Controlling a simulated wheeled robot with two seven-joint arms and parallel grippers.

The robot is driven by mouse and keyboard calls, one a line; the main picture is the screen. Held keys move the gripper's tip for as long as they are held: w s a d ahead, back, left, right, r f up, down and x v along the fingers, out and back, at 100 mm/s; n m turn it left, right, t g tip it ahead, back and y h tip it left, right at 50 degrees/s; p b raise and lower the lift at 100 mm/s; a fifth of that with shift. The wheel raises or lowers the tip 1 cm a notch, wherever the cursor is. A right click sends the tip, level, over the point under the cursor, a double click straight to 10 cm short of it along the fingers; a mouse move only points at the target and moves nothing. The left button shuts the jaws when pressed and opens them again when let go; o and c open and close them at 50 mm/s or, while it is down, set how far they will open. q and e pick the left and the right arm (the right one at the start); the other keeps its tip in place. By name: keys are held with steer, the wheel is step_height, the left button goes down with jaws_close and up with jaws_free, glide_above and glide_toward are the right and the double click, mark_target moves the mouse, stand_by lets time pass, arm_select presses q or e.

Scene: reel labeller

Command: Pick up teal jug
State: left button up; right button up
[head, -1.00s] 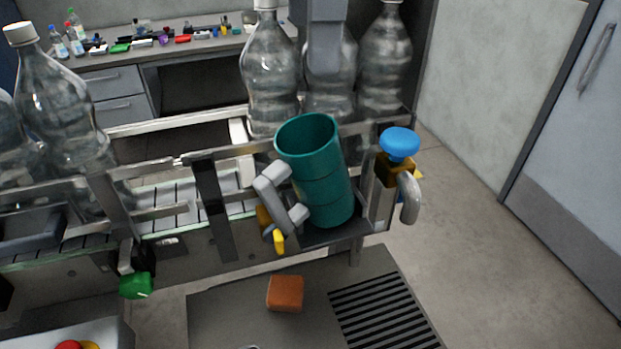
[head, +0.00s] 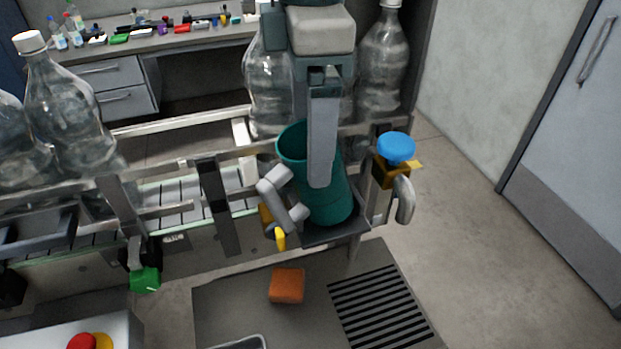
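The teal jug (head: 330,208) stands upright but slightly leaning in the picture, on a small dark tray (head: 342,233) at the right end of the conveyor. Its open mouth faces up. My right gripper (head: 320,180) comes down from the top over the jug. One long grey finger overlaps the jug's rim and upper wall; the other finger is hidden, so I cannot tell whether it is open or touching. My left gripper is not in view.
A grey lever with a yellow tip (head: 280,238) is close left of the jug. A blue knob (head: 396,147) on a brass fitting stands right. Clear bottles (head: 382,65) stand behind. An orange block (head: 287,286) lies below.

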mark_target(308, 186)
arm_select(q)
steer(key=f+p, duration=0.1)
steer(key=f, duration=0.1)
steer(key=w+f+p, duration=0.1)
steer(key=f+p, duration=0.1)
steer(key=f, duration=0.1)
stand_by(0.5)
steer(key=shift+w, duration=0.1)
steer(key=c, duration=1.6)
